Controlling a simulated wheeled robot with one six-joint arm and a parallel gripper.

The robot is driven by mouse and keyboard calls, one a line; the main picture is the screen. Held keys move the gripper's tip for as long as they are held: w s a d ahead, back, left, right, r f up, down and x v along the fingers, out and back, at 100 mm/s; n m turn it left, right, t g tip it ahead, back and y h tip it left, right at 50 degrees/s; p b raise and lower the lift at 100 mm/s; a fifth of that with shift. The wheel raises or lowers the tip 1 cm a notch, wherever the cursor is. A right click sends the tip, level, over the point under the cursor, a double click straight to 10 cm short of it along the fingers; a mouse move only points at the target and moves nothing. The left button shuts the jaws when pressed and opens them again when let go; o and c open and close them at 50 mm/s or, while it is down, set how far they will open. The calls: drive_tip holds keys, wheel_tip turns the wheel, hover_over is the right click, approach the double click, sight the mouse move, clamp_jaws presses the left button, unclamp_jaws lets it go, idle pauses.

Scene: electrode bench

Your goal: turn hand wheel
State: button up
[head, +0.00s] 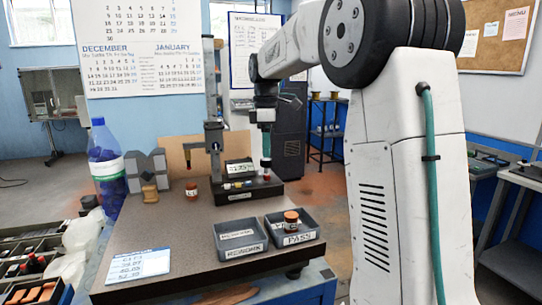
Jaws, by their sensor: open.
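No hand wheel can be made out clearly in the head view. A dark stand (213,140) with a tall column and a side arm stands at the back of the bench top (170,235); a wheel on it is too small or hidden to tell. My gripper (265,160) points down just right of the stand, over a dark box (262,190) on the bench. It is open, seen nearly edge-on, and nothing shows held in it. Whether the fingertips touch anything cannot be told.
The REWORK tray (239,251) is empty; the PASS tray (305,239) holds a small jar (291,220). Another jar (191,189), a brass piece (150,193), a grey V-shaped block (147,165), a blue bottle (107,170) and a printed card (139,265) occupy the left. The middle front is clear.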

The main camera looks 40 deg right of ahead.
sight(266, 160)
drive_tip(key=shift+f, duration=1.95)
drive_tip(key=shift+d, duration=0.1)
drive_tip(key=c, duration=1)
drive_tip(key=shift+o, duration=0.2)
drive_tip(key=shift+d, duration=0.4)
drive_tip(key=shift+a, duration=0.6)
drive_tip(key=shift+d, duration=0.1)
drive_tip(key=o, duration=1)
drive_tip(key=shift+c, duration=0.2)
